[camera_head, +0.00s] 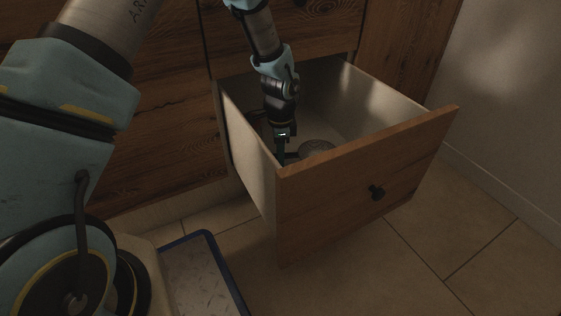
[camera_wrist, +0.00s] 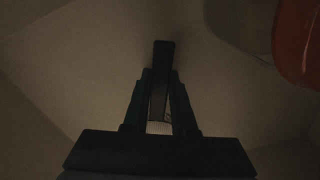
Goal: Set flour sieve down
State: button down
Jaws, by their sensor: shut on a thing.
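The flour sieve (camera_head: 317,147) is inside the open drawer, its round mesh head partly hidden behind the drawer front. My gripper (camera_head: 281,155) reaches down into the drawer at its left side and is shut on the sieve's dark handle. In the wrist view the handle (camera_wrist: 161,75) stands between the two fingers of my gripper (camera_wrist: 160,88). Whether the sieve touches the drawer floor cannot be told.
The wooden drawer (camera_head: 367,140) is pulled out, with pale inner walls close around my gripper. The wrist view shows a red thing (camera_wrist: 298,42) and a pale rounded thing (camera_wrist: 238,22) at upper right. A blue-rimmed tray (camera_head: 209,240) lies below left. Tiled floor is clear at right.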

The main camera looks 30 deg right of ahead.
jog(key=shift+f, duration=0.1)
jog(key=c, duration=0.7)
grip_release()
notch_tip(320, 180, up, 12)
jog(key=p, duration=0.5)
jog(key=shift+p, duration=0.35)
